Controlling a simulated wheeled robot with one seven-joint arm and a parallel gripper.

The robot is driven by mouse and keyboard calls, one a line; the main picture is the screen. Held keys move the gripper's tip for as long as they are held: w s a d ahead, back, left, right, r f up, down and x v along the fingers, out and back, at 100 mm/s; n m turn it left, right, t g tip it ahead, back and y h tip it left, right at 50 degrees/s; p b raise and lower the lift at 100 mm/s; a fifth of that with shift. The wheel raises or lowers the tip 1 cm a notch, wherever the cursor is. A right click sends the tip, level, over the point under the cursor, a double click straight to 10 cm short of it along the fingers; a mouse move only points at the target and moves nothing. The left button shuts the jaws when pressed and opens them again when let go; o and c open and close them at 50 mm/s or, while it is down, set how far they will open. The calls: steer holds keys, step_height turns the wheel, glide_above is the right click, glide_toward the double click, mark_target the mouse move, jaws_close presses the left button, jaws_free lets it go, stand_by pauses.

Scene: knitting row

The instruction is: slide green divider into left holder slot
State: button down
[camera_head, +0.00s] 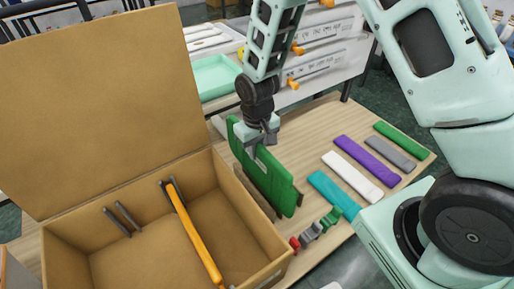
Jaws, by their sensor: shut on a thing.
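The green divider (279,186) is a flat upright panel outside the box, to the right of its right wall. My gripper (257,147) is shut on its upper edge, and the fingers hide part of that edge. I cannot tell whether its lower edge touches the table. The left holder slot (122,219) is a pair of short grey bars inside the box, with nothing between them. My gripper is to the right of the slot and farther back. A second grey holder (168,187), right of it, has an orange bar (196,238) at it.
The cardboard box (262,222) has its tall lid (100,105) raised at the back left. A brown panel (250,192) stands between box and green divider. Several coloured strips (352,175) lie on the table's right. Small red, grey and green pieces (312,233) lie near the front.

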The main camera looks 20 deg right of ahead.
steer(key=shift+f+b, duration=2.8)
steer(key=shift+f, duration=1.3)
steer(key=c, duration=1.3)
jaws_free()
steer(key=shift+o, duration=0.2)
step_height(320, 180, up, 18)
steer(key=shift+f+b, duration=0.25)
steer(key=shift+b, duration=0.05)
